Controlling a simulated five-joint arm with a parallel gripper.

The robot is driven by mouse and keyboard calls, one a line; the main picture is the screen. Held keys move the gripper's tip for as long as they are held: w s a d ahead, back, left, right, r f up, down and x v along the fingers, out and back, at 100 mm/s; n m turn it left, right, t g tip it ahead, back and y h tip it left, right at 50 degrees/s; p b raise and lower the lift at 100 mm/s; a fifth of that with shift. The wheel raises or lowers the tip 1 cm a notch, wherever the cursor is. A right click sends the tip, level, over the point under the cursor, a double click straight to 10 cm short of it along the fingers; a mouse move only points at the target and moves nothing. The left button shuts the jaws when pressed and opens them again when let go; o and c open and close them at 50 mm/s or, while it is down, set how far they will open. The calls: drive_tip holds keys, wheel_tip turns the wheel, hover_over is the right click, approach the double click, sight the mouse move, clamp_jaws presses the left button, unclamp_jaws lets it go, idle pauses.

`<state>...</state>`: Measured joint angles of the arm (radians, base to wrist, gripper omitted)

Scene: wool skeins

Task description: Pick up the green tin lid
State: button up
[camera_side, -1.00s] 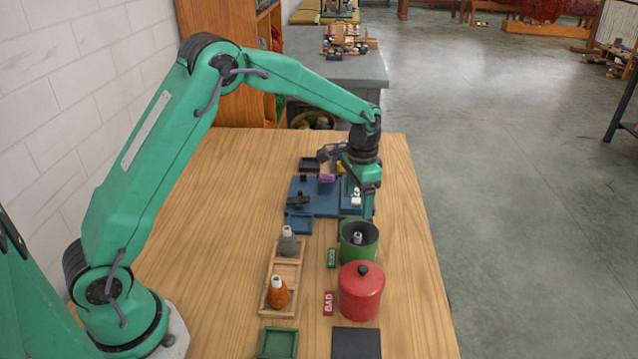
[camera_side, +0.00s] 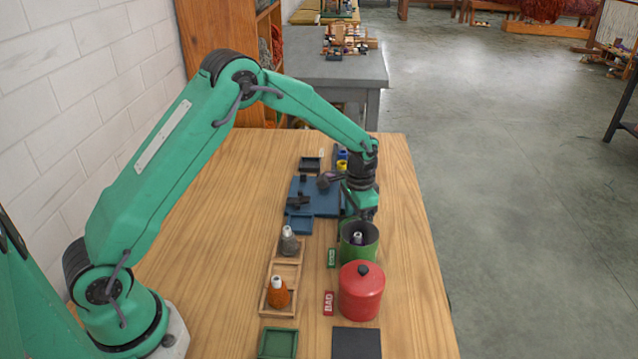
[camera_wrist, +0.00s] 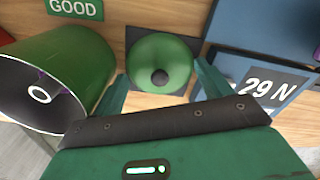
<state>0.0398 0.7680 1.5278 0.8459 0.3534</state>
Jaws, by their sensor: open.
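The green tin lid (camera_wrist: 177,50) is round with a dark knob in its middle. In the wrist view it lies on a dark square mat (camera_wrist: 137,38). My gripper (camera_wrist: 161,72) is open, with one finger to each side of the lid's near part; I cannot tell whether they touch it. In the side view my gripper (camera_side: 362,213) points down just behind the open green tin (camera_side: 360,255), and the lid is hidden there. The tin also shows at the left of the wrist view (camera_wrist: 75,50), with a white-tipped skein inside.
The GOOD label (camera_side: 332,258) lies beside the green tin. A lidded red tin (camera_side: 361,298) and the BAD label (camera_side: 328,303) are nearer the camera. A wooden tray (camera_side: 286,270) holds a grey and an orange skein. A blue device marked 29 N (camera_wrist: 262,75) is close on the right.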

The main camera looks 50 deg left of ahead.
drive_tip(key=shift+f, duration=0.15)
idle(0.3)
drive_tip(key=c, duration=0.9)
drive_tip(key=shift+f, duration=0.1)
drive_tip(key=shift+c, duration=0.6)
